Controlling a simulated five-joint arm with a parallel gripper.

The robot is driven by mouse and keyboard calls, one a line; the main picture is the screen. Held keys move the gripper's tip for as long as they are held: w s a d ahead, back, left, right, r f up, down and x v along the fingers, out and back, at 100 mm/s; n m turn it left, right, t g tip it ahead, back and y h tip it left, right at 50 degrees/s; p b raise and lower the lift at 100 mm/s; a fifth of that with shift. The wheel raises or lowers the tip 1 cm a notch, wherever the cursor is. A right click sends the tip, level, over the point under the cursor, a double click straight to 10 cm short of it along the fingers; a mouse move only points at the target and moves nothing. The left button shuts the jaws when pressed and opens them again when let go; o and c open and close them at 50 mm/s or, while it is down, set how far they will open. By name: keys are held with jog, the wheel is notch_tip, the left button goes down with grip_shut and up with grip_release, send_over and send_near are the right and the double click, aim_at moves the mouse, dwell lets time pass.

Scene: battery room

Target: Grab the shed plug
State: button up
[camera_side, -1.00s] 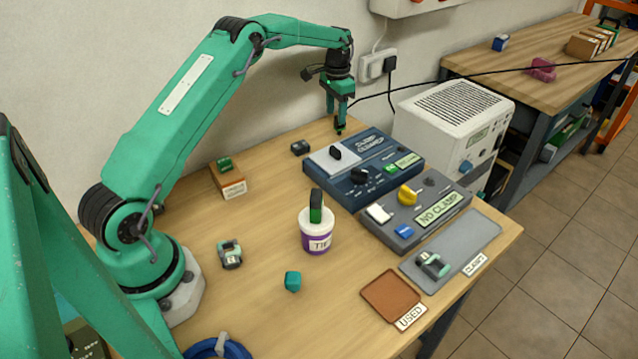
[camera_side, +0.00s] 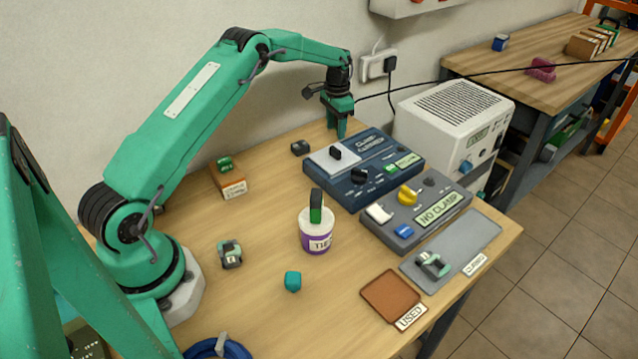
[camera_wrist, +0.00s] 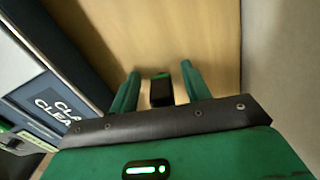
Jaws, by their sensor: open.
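A small black block (camera_side: 300,147), which looks like the shed plug, lies on the table left of the blue clamp cleaner. In the wrist view a black block (camera_wrist: 161,93) shows between the two green fingers, beyond them; it appears to be the same one. My gripper (camera_side: 341,133) is open and empty, at the back edge of the cleaner, to the right of the block and apart from it. Its fingers (camera_wrist: 159,76) also show in the wrist view.
The clamp cleaner (camera_side: 362,184) stands close by my gripper, with a black piece on its pale plate. The wall (camera_side: 290,95) is behind. Bare table surrounds the black block.

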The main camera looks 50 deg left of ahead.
grip_shut()
jog(key=shift+r, duration=0.15)
jog(key=shift+r, duration=0.5)
notch_tip(320, 180, up, 3)
jog(key=shift+r, duration=0.1)
jog(key=s+d+r, duration=0.2)
jog(key=d+r, duration=0.4)
jog(key=d, duration=0.5)
jog(key=shift+s+d+r, duration=0.2)
jog(key=shift+s+r, duration=0.1)
